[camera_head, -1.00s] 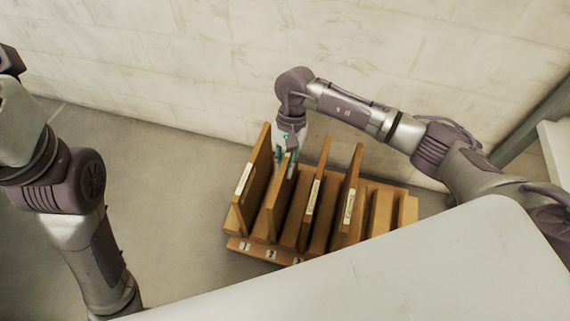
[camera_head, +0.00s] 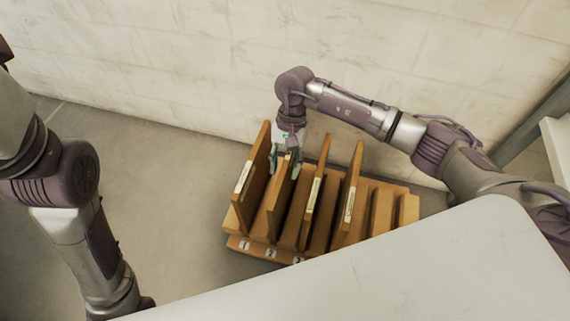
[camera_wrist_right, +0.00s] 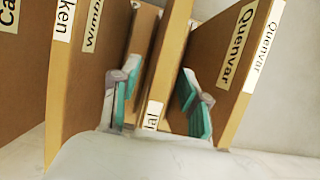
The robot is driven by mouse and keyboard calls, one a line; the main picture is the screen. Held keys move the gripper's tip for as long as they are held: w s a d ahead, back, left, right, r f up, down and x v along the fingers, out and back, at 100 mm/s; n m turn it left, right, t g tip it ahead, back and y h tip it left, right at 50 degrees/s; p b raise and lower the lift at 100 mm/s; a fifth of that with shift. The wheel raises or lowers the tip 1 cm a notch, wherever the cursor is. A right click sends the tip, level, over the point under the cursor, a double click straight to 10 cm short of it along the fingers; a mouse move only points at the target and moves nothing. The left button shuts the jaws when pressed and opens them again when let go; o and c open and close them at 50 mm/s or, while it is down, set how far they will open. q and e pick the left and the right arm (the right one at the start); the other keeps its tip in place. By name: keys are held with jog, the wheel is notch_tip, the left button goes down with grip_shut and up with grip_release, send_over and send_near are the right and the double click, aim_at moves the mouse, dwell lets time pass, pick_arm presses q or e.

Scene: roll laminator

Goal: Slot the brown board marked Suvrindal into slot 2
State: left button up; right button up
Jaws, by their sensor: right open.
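The brown board whose label ends in "al" (camera_wrist_right: 151,112), probably Suvrindal, stands upright between the fingers of my right gripper (camera_wrist_right: 160,103) in the right wrist view. Most of its label is hidden. In the head view this board (camera_head: 279,205) stands second from the left in the wooden rack (camera_head: 238,244), in line with the label 2 (camera_head: 270,254). My right gripper (camera_head: 285,160) is open at its far upper end, one finger on each side, with gaps visible. My left arm shows at the left, but its gripper is out of view.
The Quenvar board (camera_wrist_right: 238,62) stands beside it, leftmost in the head view (camera_head: 253,175). Two more boards (camera_head: 317,190) (camera_head: 350,195) stand to the right, then empty slots. A wall (camera_head: 180,60) is close behind. A pale surface (camera_head: 400,270) covers the front.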

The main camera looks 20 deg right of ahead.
jog(key=v, duration=1.2)
jog(key=shift+a, duration=0.1)
